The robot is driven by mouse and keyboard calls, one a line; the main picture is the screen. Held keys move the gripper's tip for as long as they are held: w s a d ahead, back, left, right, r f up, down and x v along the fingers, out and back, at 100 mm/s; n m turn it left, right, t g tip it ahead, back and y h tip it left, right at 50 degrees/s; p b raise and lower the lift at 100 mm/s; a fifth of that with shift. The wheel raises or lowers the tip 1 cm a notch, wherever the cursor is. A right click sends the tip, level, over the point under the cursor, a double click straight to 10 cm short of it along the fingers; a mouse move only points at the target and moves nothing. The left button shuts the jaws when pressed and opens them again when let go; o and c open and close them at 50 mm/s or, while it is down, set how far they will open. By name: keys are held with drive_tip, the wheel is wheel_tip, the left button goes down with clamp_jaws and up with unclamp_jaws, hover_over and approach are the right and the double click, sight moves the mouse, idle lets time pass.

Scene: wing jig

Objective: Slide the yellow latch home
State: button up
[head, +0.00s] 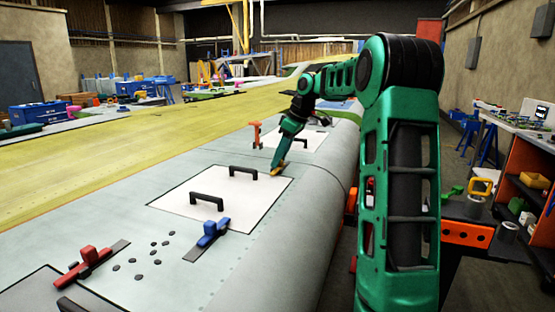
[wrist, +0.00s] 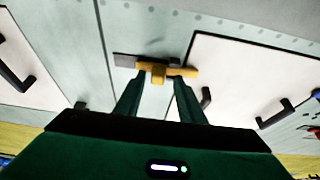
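The yellow latch (wrist: 158,72) is a bar with a raised knob, on a dark strip (wrist: 125,60) on the wing skin. In the wrist view its right end reaches over the edge of the white panel (wrist: 235,75), and the dark strip shows beyond its left end. My gripper (wrist: 157,76) is open, with one fingertip on each side of the knob and a gap visible; I cannot tell whether either finger touches it. In the head view my gripper (head: 278,166) is low at the far right corner of the near white panel (head: 220,215), largely hiding the latch (head: 277,172).
The near panel has two black handles (head: 243,170). A blue latch (head: 213,232) and a red latch (head: 90,258) lie nearer, with several dark discs (head: 140,262) between. An orange-red latch (head: 256,133) stands beyond my gripper. A cluttered workbench (head: 515,125) is at right.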

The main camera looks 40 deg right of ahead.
drive_tip(key=v, duration=1)
drive_tip(key=shift+r, duration=0.25)
drive_tip(key=shift+d, duration=0.15)
drive_tip(key=shift+s, duration=0.15)
